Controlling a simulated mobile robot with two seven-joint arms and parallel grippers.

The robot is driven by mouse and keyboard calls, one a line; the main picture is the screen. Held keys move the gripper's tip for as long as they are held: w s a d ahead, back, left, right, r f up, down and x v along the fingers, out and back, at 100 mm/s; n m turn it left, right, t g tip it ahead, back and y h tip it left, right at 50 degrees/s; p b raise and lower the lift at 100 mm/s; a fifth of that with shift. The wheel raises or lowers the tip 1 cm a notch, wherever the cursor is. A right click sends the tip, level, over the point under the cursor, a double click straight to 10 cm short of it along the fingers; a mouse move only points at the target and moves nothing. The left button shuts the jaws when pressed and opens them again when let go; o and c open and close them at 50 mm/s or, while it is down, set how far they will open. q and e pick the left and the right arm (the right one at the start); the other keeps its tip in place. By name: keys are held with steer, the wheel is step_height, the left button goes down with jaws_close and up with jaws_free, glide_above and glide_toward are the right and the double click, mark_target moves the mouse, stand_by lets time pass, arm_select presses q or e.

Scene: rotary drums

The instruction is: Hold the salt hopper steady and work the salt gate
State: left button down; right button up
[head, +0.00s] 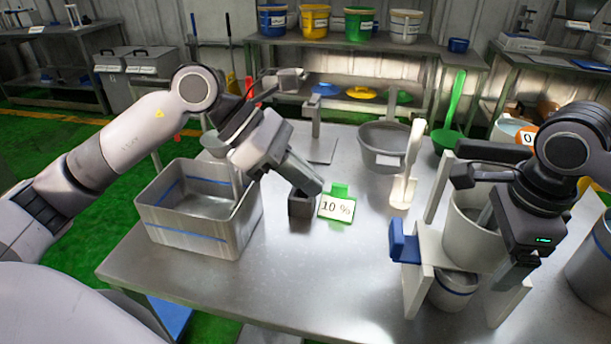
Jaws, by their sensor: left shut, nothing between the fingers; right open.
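The salt hopper (462,238) appears to be the white cylinder held upright in a white stand on the right of the table. A blue block (403,242), probably the gate's handle, sticks out at the stand's left side. A grey pot (451,291) with a blue line stands below the hopper. My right gripper (513,276) is open at the hopper's right front and covers part of it; I cannot tell whether they touch. My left gripper (312,186) is shut and empty over the middle of the table, well left of the blue block.
A metal bin (190,233) with blue lines stands at the left. A dark block (300,206) and a green-backed "10 %" sign (337,207) lie near my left gripper. A grey bowl (385,135) and a white scoop (405,185) are behind. The front middle of the table is clear.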

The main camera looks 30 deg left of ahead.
step_height(320, 180, up, 12)
steer(key=s, duration=0.1)
steer(key=shift+s+d, duration=0.15)
steer(key=shift+d, duration=0.1)
